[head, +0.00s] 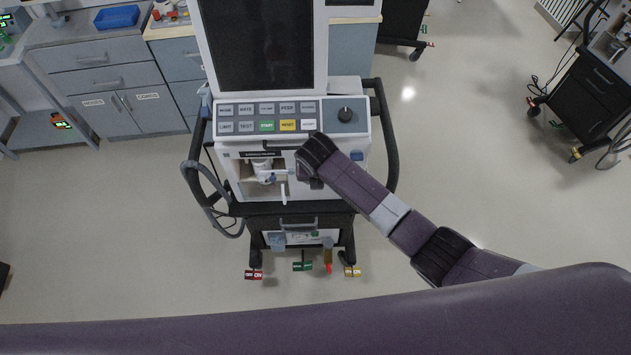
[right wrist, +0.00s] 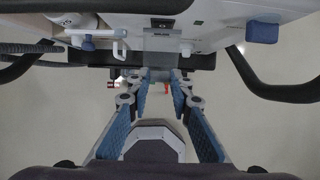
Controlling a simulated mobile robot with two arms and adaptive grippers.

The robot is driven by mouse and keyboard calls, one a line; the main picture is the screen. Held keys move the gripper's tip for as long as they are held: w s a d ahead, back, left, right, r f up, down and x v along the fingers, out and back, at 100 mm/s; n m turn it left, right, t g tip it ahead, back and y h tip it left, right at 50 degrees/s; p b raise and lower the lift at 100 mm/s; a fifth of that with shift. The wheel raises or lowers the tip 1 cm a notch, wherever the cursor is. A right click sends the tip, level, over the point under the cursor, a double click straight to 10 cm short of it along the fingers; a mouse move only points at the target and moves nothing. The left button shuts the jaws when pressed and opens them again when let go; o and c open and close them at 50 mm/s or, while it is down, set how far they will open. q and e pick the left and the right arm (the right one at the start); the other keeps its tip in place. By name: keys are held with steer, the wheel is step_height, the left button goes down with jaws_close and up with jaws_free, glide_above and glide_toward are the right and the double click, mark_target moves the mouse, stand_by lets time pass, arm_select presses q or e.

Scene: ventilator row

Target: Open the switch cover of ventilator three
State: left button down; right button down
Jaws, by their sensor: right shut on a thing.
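The ventilator (head: 228,150) stands ahead of me, with a large dark screen, a button panel and a knob. Its number is not readable. My right gripper (head: 311,183) is at the right part of its front, below the button panel. In the right wrist view, the blue-padded fingers of my right gripper (right wrist: 160,74) close on the lower edge of a small grey labelled flap, which looks like the switch cover (right wrist: 162,42). The arm hides this flap in the head view. Any switch behind it is hidden. My left gripper is not in view.
A white lever (head: 283,192) and hose fittings sit left of my right gripper. Black side rails (head: 388,150) flank the ventilator, and a hose loops at its left. Grey cabinets (head: 90,80) stand at back left.

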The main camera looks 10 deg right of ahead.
steer(key=shift+w+d+r+g+b, duration=0.1)
steer(key=shift+w+r+g+b, duration=0.4)
steer(key=shift+g, duration=0.4)
steer(key=g+b, duration=0.2)
steer(key=shift+w+r+b, duration=0.2)
steer(key=shift+r+b, duration=0.1)
steer(key=shift+r, duration=0.1)
steer(key=shift+w+r+g+b, duration=0.3)
steer(key=shift+r+g+b, duration=0.5)
steer(key=shift+b, duration=0.95)
steer(key=shift+f, duration=0.15)
steer(key=c, duration=1.7)
jaws_free()
steer(key=r, duration=0.4)
steer(key=w+r, duration=0.1)
steer(key=r, duration=0.3)
steer(key=w+r, duration=0.1)
steer(key=r, duration=0.2)
steer(key=shift+r, duration=0.4)
